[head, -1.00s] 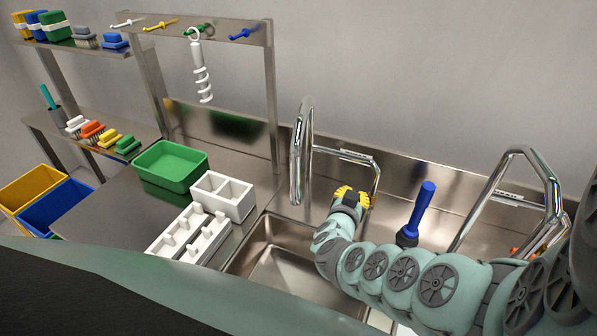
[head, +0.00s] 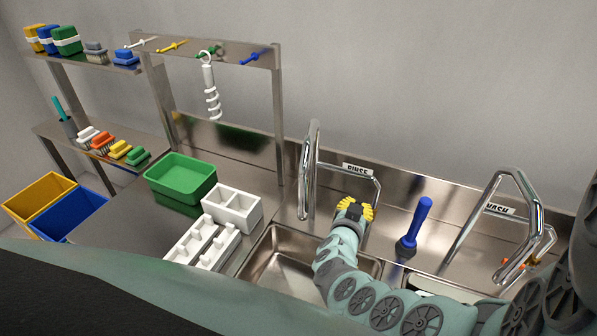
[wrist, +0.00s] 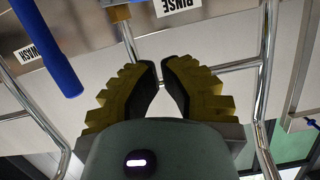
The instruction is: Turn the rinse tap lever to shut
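The rinse tap (head: 309,170) is a tall chrome spout with a side bar, at the back of the left sink basin, under a RINSE label (head: 357,168). That label also shows in the wrist view (wrist: 178,6). My gripper (head: 356,207) has yellow ribbed fingers with dark pads and is in front of the tap. In the wrist view, its fingertips (wrist: 161,64) nearly meet, with only a thin gap and nothing seen held. A small yellowish piece on a chrome stem (wrist: 118,13) shows beyond the left finger, apart from it; it may be the rinse lever. In the head view the lever is hidden.
A blue-handled brush (head: 415,225) stands right of my gripper; its handle shows in the wrist view (wrist: 50,50). The wash tap (head: 482,215) with an orange lever (head: 512,263) is further right. A green tub (head: 181,178) and white holders (head: 205,245) occupy the left counter.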

